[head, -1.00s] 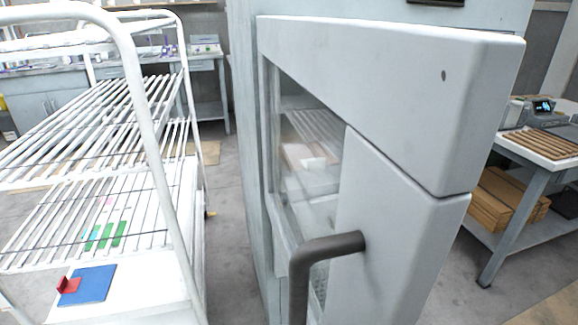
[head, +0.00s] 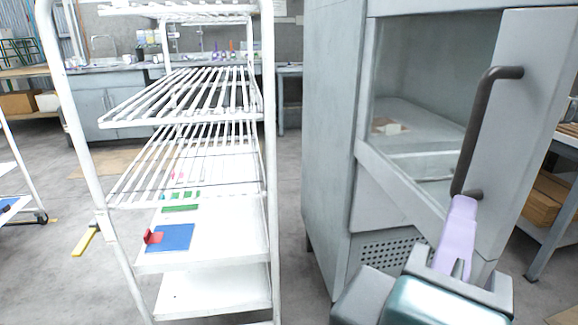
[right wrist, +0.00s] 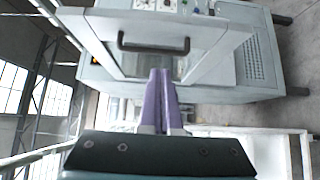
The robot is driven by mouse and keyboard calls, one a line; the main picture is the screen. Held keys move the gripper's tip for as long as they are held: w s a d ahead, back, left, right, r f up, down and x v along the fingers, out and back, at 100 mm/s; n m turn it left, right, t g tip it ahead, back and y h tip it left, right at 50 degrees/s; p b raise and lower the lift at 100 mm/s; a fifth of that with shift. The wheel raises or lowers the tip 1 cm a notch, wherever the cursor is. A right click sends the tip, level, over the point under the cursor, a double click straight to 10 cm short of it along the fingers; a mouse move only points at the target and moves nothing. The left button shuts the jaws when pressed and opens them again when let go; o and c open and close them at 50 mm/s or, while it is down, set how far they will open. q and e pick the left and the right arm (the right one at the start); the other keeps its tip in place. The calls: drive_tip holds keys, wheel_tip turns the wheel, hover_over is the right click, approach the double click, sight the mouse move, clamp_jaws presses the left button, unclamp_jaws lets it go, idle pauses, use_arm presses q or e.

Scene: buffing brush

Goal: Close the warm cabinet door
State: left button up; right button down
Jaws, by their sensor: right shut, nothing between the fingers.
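The warm cabinet (head: 330,130) is a tall grey cabinet on the right of the head view. Its door (head: 540,110) has a glass window and stands open, swung out toward me. A dark bar handle (head: 482,130) is on the door; it also shows in the right wrist view (right wrist: 153,47). My right gripper (head: 463,202) has purple fingers shut together and empty. Its tips are by the lower end of the handle in the head view; I cannot tell whether they touch. The fingers also show in the right wrist view (right wrist: 160,75). My left gripper is not in view.
A white wire rack (head: 268,170) stands left of the cabinet, with a blue plate (head: 172,238) and a red piece on a lower shelf. A side table (head: 560,210) with cardboard below is at the far right. Bare floor lies between rack and cabinet.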

drive_tip(key=p, duration=0.2)
approach(505, 157)
drive_tip(key=w, duration=0.4)
drive_tip(key=d, duration=0.1)
drive_tip(key=d+p, duration=0.1)
drive_tip(key=d, duration=0.1)
drive_tip(key=shift+w+d+r, duration=0.1)
drive_tip(key=shift+w+d, duration=0.05)
drive_tip(key=shift+w, duration=0.1)
drive_tip(key=shift+d, duration=0.25)
